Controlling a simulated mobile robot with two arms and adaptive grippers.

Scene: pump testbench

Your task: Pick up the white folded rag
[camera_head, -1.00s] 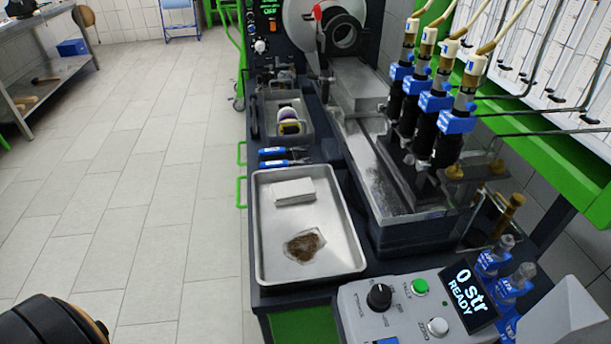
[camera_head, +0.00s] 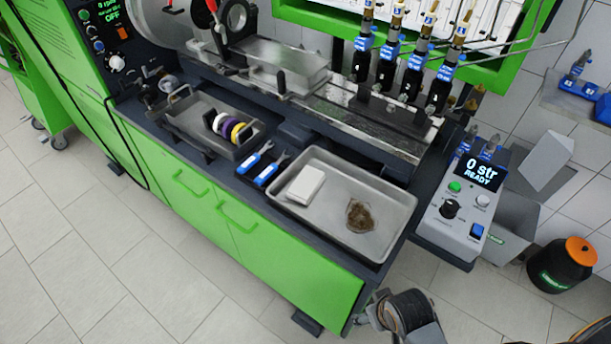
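The white folded rag (camera_head: 306,186) lies flat in the left half of a shallow metal tray (camera_head: 398,237) on the bench. A brown, stained rag or clump (camera_head: 359,216) lies to its right in the same tray, apart from it. Nothing touches the white rag.
Two blue-handled tools (camera_head: 262,168) lie left of the tray. A bin with coloured rings (camera_head: 232,128) stands further left. A control box with a display (camera_head: 463,205) is right of the tray. Pump units (camera_head: 412,85) stand behind. A black container (camera_head: 560,266) stands at right.

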